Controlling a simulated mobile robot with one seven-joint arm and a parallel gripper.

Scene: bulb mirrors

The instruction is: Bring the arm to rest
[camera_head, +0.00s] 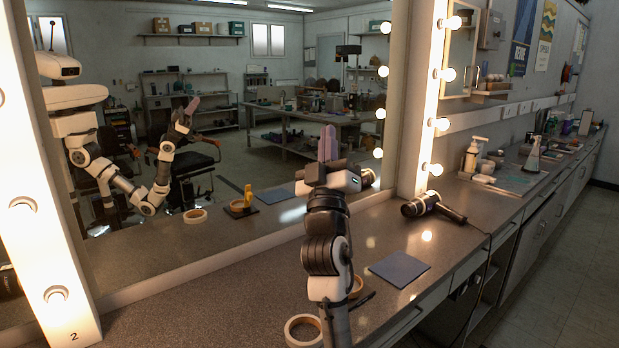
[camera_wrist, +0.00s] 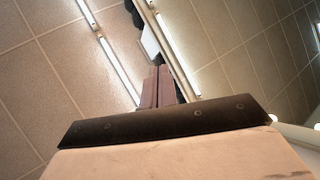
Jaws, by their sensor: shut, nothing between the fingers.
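My gripper (camera_head: 327,143) points upward above the counter, in front of the large mirror. Its two purple-grey fingers are together with nothing held between them. In the wrist view the closed fingers (camera_wrist: 158,86) point toward the ceiling and its lights. My arm (camera_head: 326,240) rises from the bottom of the head view and stands nearly upright. My own reflection, with the arm bent and the gripper raised, shows in the mirror (camera_head: 220,110) at left.
A tape roll (camera_head: 304,331) lies beside my arm; another ring is partly hidden behind it. A blue-grey mat (camera_head: 399,269) and a black hair dryer (camera_head: 433,207) lie to the right. Lit bulbs line the mirror frame (camera_head: 418,100). Bottles (camera_head: 474,155) stand farther along the counter.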

